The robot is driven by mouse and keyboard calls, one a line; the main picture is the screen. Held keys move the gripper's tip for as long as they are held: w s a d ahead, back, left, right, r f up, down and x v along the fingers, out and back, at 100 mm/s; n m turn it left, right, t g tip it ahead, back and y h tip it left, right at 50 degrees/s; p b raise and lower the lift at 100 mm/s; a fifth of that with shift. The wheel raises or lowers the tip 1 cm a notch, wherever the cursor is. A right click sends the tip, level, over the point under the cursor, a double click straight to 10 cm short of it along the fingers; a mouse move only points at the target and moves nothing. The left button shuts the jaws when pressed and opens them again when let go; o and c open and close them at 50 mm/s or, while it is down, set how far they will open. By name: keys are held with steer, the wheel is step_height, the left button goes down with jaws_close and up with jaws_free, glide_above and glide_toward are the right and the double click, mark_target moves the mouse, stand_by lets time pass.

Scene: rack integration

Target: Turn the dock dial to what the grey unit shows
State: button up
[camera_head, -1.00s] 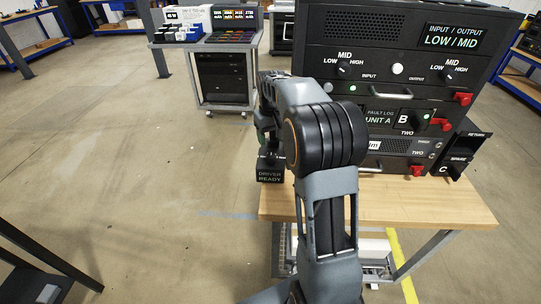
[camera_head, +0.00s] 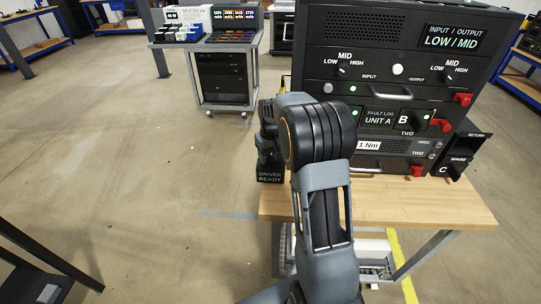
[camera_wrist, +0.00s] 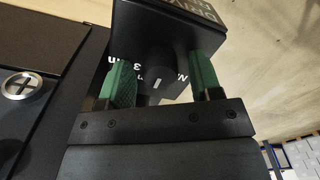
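The dock (camera_head: 270,173) is a black box reading DRIVER READY at the table's left edge. In the wrist view, its dark face (camera_wrist: 205,22) carries white markings, including "3" and "Nm", partly hidden. A dark round dial (camera_wrist: 154,62) with a short white tick sits on it. My gripper (camera_wrist: 160,72) is open, with one green finger on each side of the dial and visible gaps. In the head view my arm partly hides the gripper and the dial. The grey unit (camera_head: 398,146) in the rack has a white label reading 1 Nm (camera_head: 368,146).
The black rack (camera_head: 400,72) holds several modules with knobs, red latches and a LOW/MID display (camera_head: 452,38). The wooden table (camera_head: 430,208) has bare room in front. A cart (camera_head: 224,75) with bins and screens stands behind left. Open floor lies left.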

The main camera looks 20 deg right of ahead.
steer(key=c, duration=0.7)
steer(key=shift+a, duration=0.1)
steer(key=shift+c, duration=0.8)
steer(key=shift+n, duration=0.3)
steer(key=n, duration=1.1)
steer(key=shift+r, duration=0.1)
steer(key=shift+n, duration=0.4)
